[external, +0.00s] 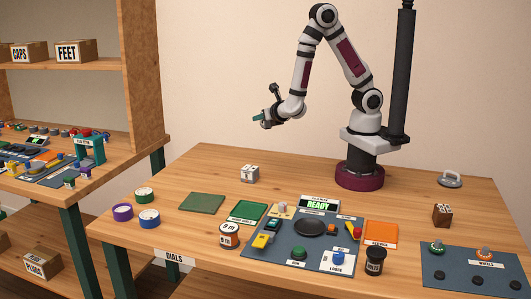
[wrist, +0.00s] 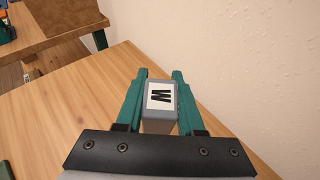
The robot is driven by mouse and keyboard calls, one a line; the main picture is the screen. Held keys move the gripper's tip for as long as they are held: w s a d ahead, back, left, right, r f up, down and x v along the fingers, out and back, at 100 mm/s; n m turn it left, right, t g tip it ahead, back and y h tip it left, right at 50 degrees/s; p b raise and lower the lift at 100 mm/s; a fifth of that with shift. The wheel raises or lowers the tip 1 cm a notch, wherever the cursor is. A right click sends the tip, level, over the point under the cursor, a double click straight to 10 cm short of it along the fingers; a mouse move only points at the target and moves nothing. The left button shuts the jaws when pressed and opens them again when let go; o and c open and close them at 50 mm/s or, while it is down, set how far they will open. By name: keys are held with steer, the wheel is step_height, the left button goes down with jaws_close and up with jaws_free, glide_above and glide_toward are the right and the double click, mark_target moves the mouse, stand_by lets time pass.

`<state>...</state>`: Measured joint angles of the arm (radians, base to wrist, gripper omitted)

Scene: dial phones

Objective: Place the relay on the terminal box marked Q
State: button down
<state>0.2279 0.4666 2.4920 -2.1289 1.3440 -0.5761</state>
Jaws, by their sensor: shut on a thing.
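My gripper (external: 261,120) is raised well above the back left of the table in the external view. In the wrist view its green fingers (wrist: 160,95) are shut on a grey block (wrist: 150,114) with a white label and a dark letter that looks like a W or M on its side. I cannot tell from its look whether this block is the relay. A pale cube (external: 249,174) with dark marks stands on the table below the gripper. A brown cube (external: 442,213) with pale marks stands at the right. I cannot read a Q on either.
A dark panel (external: 273,264) with a READY display (external: 320,204) and several parts sits mid-front. The back of the table is mostly clear.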

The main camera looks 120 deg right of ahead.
steer(key=w+a+f, duration=0.3)
steer(key=w+f, duration=0.1)
steer(key=w, duration=0.1)
steer(key=w+a+f, duration=0.2)
steer(key=w, duration=0.1)
steer(key=shift+w+a+f, duration=0.25)
steer(key=shift+a, duration=0.05)
steer(key=shift+w+a+f, duration=0.1)
steer(key=shift+w+f, duration=0.05)
steer(key=shift+f, duration=0.95)
steer(key=shift+w+f, duration=0.1)
steer(key=shift+f, duration=0.95)
steer(key=shift+f, duration=0.1)
steer(key=c, duration=0.5)
jaws_free()
